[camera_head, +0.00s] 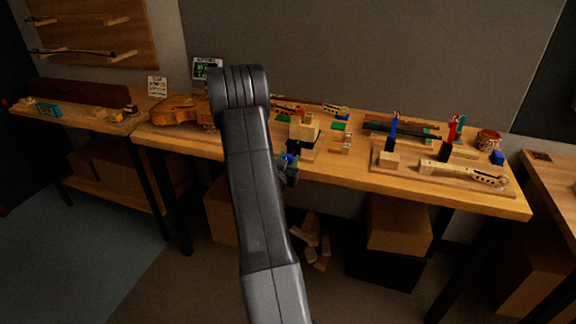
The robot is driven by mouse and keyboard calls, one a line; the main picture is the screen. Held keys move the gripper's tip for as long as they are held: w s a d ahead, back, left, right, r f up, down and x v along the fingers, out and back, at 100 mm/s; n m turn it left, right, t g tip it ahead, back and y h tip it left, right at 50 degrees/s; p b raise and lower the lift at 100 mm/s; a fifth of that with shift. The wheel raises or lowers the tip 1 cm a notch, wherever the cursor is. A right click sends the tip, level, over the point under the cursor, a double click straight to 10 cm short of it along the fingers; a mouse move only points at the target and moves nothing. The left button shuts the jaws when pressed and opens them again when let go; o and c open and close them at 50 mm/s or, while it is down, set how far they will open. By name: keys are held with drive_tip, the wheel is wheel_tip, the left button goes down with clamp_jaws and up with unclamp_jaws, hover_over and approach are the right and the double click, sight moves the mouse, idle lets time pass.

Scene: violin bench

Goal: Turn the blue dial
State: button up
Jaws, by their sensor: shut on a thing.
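A small blue part, which looks like the blue dial (288,158), shows at the front edge of the middle workbench, just right of my arm. My gripper (289,170) is at that blue part and is small and dark in this view. It is shut on the blue dial, though the fingertips are hard to make out. My arm hides the dial's left side and the bench edge there. How far the dial is turned cannot be seen.
A violin (181,111) lies on the workbench (460,192) left of my arm. A wooden block on a dark base (303,131) stands behind the dial. A scroll neck (463,174), upright blue and red tools and a jar (488,139) stand on the right. Boxes (398,226) sit below.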

drive_tip(key=shift+n, duration=0.3)
drive_tip(key=o, duration=1)
drive_tip(key=b+v, duration=0.2)
drive_tip(key=v, duration=1.1)
drive_tip(key=shift+s+a+b, duration=0.15)
drive_tip(key=shift+s+b, duration=0.2)
drive_tip(key=shift+b, duration=0.05)
drive_tip(key=p+x, duration=0.3)
drive_tip(key=x, duration=1.1)
drive_tip(key=shift+r, duration=0.1)
drive_tip(key=shift+s+p, duration=0.1)
drive_tip(key=shift+p, duration=0.2)
